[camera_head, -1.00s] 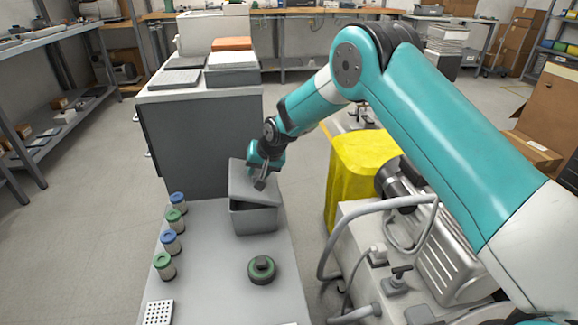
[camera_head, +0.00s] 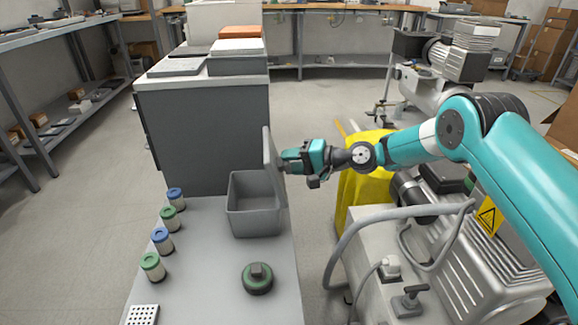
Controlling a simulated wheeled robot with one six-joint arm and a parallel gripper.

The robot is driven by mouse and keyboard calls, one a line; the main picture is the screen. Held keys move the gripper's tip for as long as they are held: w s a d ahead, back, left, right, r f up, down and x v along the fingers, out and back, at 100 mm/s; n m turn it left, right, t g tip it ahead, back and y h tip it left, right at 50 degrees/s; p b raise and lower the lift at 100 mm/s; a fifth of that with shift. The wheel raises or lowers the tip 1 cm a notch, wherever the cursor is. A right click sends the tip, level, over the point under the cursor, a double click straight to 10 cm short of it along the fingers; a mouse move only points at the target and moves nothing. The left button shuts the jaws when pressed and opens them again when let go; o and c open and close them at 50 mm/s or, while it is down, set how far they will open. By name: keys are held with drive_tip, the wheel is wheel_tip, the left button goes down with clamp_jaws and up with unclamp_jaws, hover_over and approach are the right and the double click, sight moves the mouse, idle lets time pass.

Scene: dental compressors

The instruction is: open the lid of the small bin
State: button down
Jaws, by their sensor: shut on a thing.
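The small grey bin (camera_head: 255,222) stands on the far part of the grey bench top, and I see into its open inside. Its lid (camera_head: 271,160) stands up roughly upright along the bin's right side. My gripper (camera_head: 286,162) is at the lid's right face, with the arm reaching in from the right. It is shut on the lid, though the fingertips are small and partly hidden.
Several small canisters with blue and green caps (camera_head: 162,240) line the bench's left edge. A round green-black part (camera_head: 257,279) sits in front of the bin. A yellow cloth (camera_head: 361,180) and compressor machinery (camera_head: 465,245) stand to the right. A dark grey cabinet (camera_head: 205,130) stands behind.

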drive_tip(key=shift+w+d+f+y+b, duration=0.1)
drive_tip(key=shift+d+f+y+b, duration=0.35)
drive_tip(key=shift+d+f, duration=0.7)
drive_tip(key=shift+d+r, duration=0.1)
drive_tip(key=c, duration=0.8)
unclamp_jaws()
drive_tip(key=shift+o, duration=0.2)
drive_tip(key=shift+r, duration=0.2)
wheel_tip(320, 180, up, 20)
drive_tip(key=p, duration=0.4)
drive_tip(key=shift+p, duration=0.3)
